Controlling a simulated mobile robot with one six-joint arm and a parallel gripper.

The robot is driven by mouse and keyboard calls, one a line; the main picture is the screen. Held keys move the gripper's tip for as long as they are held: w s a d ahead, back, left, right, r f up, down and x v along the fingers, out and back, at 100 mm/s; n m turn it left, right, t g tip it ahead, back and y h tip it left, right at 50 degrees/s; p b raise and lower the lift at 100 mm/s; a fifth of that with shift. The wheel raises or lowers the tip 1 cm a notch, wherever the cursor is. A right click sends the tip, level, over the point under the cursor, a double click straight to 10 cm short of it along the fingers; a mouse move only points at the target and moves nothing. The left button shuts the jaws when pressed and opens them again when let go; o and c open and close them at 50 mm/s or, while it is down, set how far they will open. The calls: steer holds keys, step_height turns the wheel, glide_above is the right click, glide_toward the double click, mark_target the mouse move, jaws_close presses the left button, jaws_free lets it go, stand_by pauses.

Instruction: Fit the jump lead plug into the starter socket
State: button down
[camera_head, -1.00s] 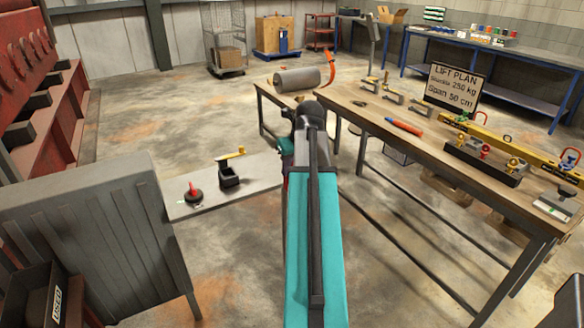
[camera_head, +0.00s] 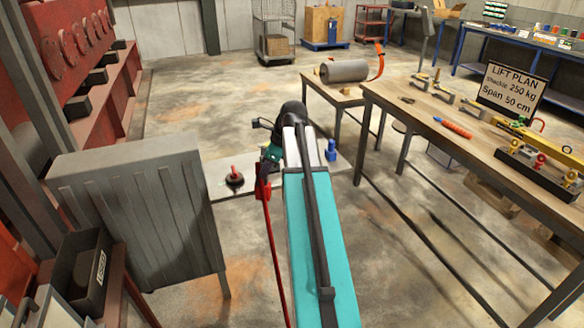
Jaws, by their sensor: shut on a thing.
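The red jump lead plug (camera_head: 262,188) is at the left side of my arm's end, and its red lead (camera_head: 273,255) hangs down toward the bottom of the view. My gripper (camera_head: 263,172) is small and partly hidden by my wrist; it looks shut on the plug, above the pale panel (camera_head: 222,190). I cannot tell the height between them. The black box with a yellow lever seen earlier on this panel, possibly the starter socket, is now hidden behind my wrist. No contact between plug and socket can be made out.
A red-handled switch (camera_head: 234,178) stands on the panel left of my gripper, and a blue part (camera_head: 331,150) right of my arm. A grey ribbed cabinet (camera_head: 140,215) is close on the left. A wooden workbench (camera_head: 400,95) stands right. Floor shows between.

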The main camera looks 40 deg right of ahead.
steer(key=w+a+f+n+g, duration=0.1)
steer(key=a+n+g, duration=0.1)
steer(key=a+n, duration=0.4)
steer(key=w+a+f+n+g, duration=0.1)
steer(key=a+n, duration=0.5)
steer(key=a, duration=0.9)
steer(key=w+a+f+n+g, duration=0.1)
steer(key=w+a+n+g, duration=0.2)
steer(key=a+n, duration=0.3)
steer(key=a, duration=0.5)
steer(key=shift+f+g+y, duration=0.4)
